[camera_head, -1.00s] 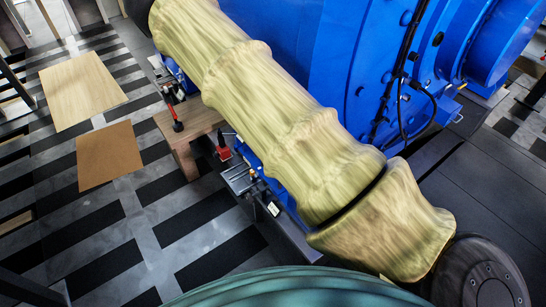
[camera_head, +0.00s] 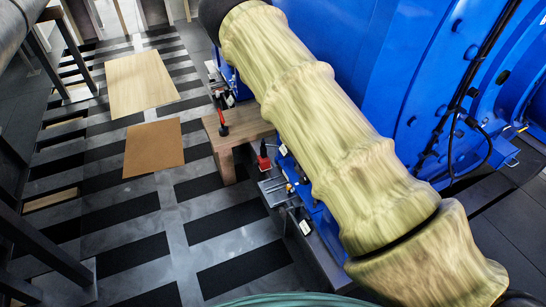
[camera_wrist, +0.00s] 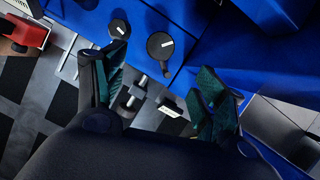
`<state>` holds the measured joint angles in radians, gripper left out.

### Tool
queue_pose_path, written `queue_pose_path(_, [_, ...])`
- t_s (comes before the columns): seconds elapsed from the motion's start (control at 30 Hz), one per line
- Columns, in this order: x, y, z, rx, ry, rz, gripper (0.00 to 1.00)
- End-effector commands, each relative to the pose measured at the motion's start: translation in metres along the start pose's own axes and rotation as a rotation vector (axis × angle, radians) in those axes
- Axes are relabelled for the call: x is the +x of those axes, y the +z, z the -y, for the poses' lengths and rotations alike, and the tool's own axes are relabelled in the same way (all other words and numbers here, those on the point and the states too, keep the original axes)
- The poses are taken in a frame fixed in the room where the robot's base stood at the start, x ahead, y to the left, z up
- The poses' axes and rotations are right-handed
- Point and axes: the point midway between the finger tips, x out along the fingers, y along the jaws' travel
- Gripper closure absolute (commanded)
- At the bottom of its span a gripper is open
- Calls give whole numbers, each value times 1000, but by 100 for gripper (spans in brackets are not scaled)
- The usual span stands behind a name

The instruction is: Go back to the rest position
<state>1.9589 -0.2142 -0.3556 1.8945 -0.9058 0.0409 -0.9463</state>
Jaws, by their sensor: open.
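My gripper (camera_wrist: 160,75) shows in the wrist view with its two dark green fingers spread apart. It is open and nothing is between the fingers. Behind the fingers are a blue surface of the machine (camera_wrist: 222,48), two round black discs (camera_wrist: 160,45) with white labels, and a grey metal fitting (camera_wrist: 137,93). I cannot tell whether the fingers touch any of these. In the head view my arm runs diagonally in a yellowish cover in front of the large blue motor (camera_head: 345,45). My gripper is out of sight there.
A wooden bench (camera_head: 228,148) with a red-handled tool (camera_head: 222,123) and a red clamp (camera_head: 263,157) stands left of my arm. A light board (camera_head: 142,83) and a brown board (camera_head: 153,148) lie on the striped floor. Dark metal frames stand at the left edge. The floor between is clear.

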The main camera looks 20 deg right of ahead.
Motion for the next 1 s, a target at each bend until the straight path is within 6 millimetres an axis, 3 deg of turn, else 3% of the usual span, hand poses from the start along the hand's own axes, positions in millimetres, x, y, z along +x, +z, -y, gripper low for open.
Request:
queue_pose_path(0.73, [1, -5, 3, 19, -3, -9, 29])
queue_pose_path(0.87, [6, -33, 22, 131, -21, -57, 29])
queue_pose_path(1.0, [11, -87, 60, 367, -64, -138, 29])
